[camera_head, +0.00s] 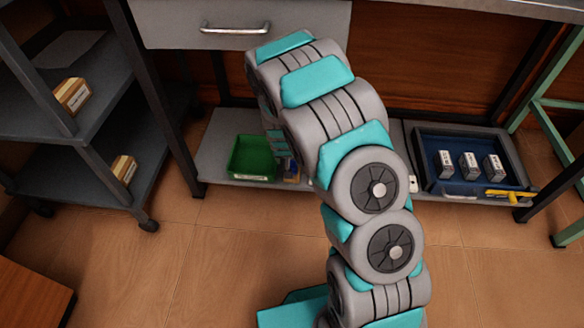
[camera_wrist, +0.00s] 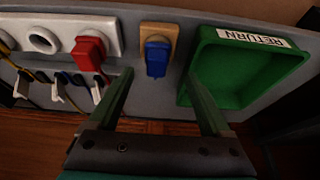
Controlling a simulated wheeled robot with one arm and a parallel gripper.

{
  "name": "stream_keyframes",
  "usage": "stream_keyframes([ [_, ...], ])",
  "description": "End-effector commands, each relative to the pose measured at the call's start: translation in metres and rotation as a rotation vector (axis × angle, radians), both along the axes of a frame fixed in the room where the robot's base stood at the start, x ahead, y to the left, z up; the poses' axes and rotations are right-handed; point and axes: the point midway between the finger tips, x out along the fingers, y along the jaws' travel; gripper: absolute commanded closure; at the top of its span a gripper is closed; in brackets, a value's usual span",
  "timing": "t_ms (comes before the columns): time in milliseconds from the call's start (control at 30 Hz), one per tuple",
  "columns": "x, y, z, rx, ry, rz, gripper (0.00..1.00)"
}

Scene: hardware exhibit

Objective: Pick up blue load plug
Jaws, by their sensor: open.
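The blue load plug (camera_wrist: 157,58) sits in a tan block (camera_wrist: 159,32) on the grey shelf, near the upper middle of the wrist view. My gripper (camera_wrist: 160,80) is open, its two fingers spread either side of the plug's line, with nothing between them. The plug lies just beyond the fingertips, closer to the left one. Whether the fingers touch anything is unclear. In the head view a small part of the blue plug (camera_head: 291,170) shows beside my arm, which hides my gripper.
A green bin (camera_wrist: 288,78) labelled RETURN is right of the plug, close to my right finger. A red plug (camera_wrist: 89,50) in a white socket block (camera_wrist: 114,33) is to the left. A dark blue tray (camera_head: 455,184) with several small boxes is on the lower shelf, right.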

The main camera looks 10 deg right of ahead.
Motion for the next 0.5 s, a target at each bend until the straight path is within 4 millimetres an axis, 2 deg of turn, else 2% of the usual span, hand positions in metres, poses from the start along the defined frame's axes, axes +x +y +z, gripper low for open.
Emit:
stream_keyframes([
  [300,0.011,-0.010,-0.037,0.000,0.005,-0.001,0.18],
  [500,0.014,-0.010,-0.040,-0.001,0.001,0.000,0.18],
])
